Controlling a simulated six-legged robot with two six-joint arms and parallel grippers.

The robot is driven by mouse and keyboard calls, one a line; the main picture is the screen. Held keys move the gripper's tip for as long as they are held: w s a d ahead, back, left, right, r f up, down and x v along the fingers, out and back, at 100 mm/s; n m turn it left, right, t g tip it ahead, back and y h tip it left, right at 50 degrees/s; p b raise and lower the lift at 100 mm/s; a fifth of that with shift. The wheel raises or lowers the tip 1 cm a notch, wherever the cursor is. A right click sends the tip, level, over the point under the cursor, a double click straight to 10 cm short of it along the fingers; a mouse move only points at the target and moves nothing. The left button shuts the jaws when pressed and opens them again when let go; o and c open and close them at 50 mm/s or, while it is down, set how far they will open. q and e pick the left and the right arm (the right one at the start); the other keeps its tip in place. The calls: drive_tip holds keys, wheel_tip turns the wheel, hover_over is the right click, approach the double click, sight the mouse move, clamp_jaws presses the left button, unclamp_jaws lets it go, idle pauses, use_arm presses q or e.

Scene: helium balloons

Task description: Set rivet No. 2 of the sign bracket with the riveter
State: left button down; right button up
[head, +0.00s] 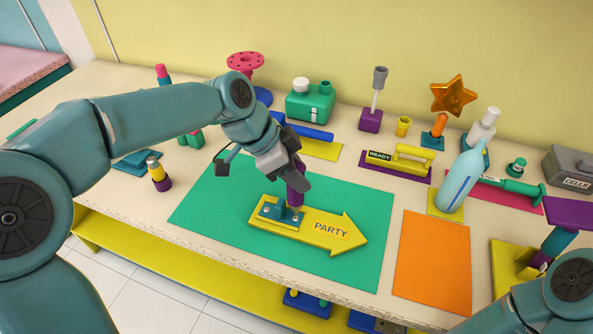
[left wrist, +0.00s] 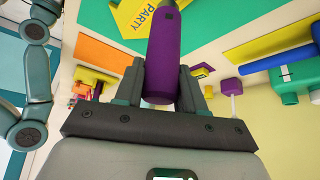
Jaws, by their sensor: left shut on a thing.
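The yellow arrow sign marked PARTY (head: 338,236) lies on the green mat. The teal sign bracket (head: 268,212) sits flat on its left part. My left gripper (head: 291,176) is shut on the purple riveter (head: 294,196), which points down at the bracket. Whether its tip touches a rivet cannot be told, and rivet No. 2 cannot be picked out. The left wrist view shows the purple riveter (left wrist: 175,60) between the fingers, with the yellow sign (left wrist: 142,14) beyond it. My right arm shows at the lower right of the head view, but its gripper is out of frame.
The green mat (head: 210,205) is clear around the sign. An orange mat (head: 432,262) is empty to its right.

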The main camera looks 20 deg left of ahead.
use_arm(q)
drive_tip(key=shift+f+b, duration=1.1)
drive_tip(key=shift+f, duration=0.1)
drive_tip(key=shift+s+f, duration=0.1)
drive_tip(key=shift+f, duration=0.1)
idle(1.2)
drive_tip(key=shift+r+p, duration=0.3)
drive_tip(key=shift+r, duration=0.25)
drive_tip(key=shift+r+p, duration=0.95)
drive_tip(key=shift+r, duration=0.55)
drive_tip(key=shift+f, duration=0.1)
